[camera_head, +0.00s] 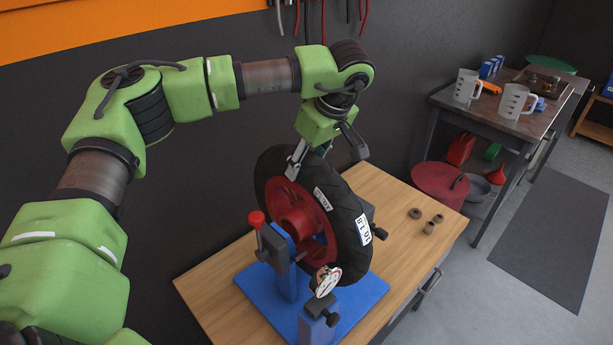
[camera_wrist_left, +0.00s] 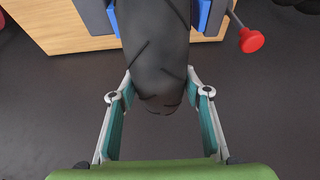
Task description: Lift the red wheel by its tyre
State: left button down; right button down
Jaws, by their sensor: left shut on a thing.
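The red wheel (camera_head: 297,212) with its black tyre (camera_head: 345,218) stands upright between the posts of a blue stand (camera_head: 362,303) on a wooden bench. White labels are on the tyre's side. My left gripper (camera_head: 324,163) is over the top of the tyre, shut on it with one finger on each side. In the left wrist view, the tyre (camera_wrist_left: 155,45) lies between the two fingertips (camera_wrist_left: 160,84) of the gripper. The wheel's axle is partly hidden, and I cannot tell whether it rests in the stand. My right gripper is not in view.
A red-knobbed lever (camera_head: 256,218) and a dial gauge (camera_head: 327,283) are close to the wheel. Several small metal rings (camera_head: 429,228) lie on the bench's right (camera_head: 400,255). A dark wall is behind. A side table (camera_head: 490,115) holds jugs; a red drum (camera_head: 440,185) stands between.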

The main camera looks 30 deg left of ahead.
pick_arm(q)
notch_tip(320, 180, up, 16)
jog(key=b, duration=0.1)
jog(key=shift+r+b, duration=0.2)
jog(key=shift+b, duration=0.2)
jog(key=shift+r, duration=0.15)
notch_tip(320, 180, up, 13)
jog(key=p, duration=1.3)
dwell(1.0)
